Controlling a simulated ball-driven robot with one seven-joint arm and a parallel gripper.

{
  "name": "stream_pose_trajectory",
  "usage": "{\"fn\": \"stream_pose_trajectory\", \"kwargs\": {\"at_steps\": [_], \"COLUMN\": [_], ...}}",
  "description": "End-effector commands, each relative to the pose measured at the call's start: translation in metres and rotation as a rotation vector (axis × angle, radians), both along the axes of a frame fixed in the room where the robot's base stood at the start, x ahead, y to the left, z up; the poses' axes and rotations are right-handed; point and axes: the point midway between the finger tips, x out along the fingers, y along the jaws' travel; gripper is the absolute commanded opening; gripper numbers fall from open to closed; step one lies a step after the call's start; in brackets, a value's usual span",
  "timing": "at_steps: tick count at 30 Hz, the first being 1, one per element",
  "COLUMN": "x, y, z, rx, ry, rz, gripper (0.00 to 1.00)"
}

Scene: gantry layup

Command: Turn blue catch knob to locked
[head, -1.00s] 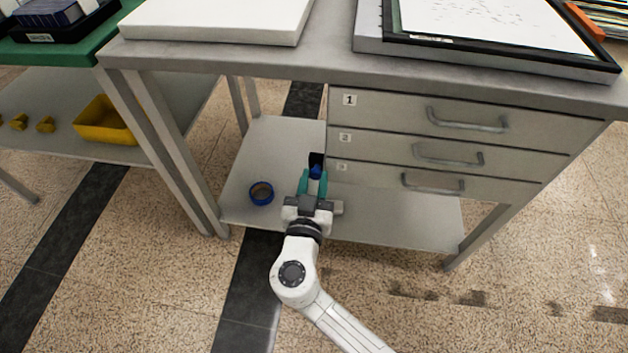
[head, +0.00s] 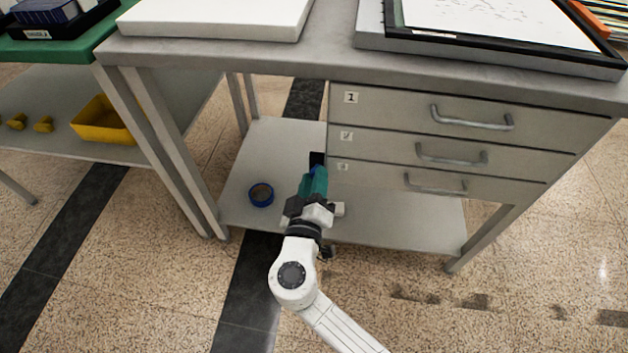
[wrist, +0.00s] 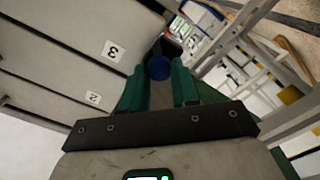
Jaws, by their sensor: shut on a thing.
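The blue catch knob (head: 317,168) sits at the left side of the drawer unit, by the lowest drawer, in front of a dark plate (head: 317,158). In the head view it is mostly hidden behind my gripper (head: 315,175). In the wrist view the blue knob (wrist: 158,68) shows between the tips of my green fingers (wrist: 160,82), and my gripper is shut on it. The gripper is rolled to one side in the head view, so one finger largely covers the other. The knob's pointer or lock mark cannot be made out.
Drawers marked 1, 2 and 3 (head: 432,180) are closed, with bar handles to the right of my gripper. A blue tape roll (head: 260,194) lies on the lower shelf (head: 390,225) to the left. A table leg (head: 178,150) stands farther left.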

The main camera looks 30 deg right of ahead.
Motion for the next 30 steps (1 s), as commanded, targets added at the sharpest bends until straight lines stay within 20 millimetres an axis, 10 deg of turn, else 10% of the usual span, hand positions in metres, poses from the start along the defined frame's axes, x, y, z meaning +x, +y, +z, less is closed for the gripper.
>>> {"fn": "stream_pose_trajectory", "kwargs": {"at_steps": [30], "x": [0.0002], "y": [0.0017], "z": [-0.0022], "rx": [-0.629], "ry": [0.457], "rz": [0.003], "gripper": [0.00]}}
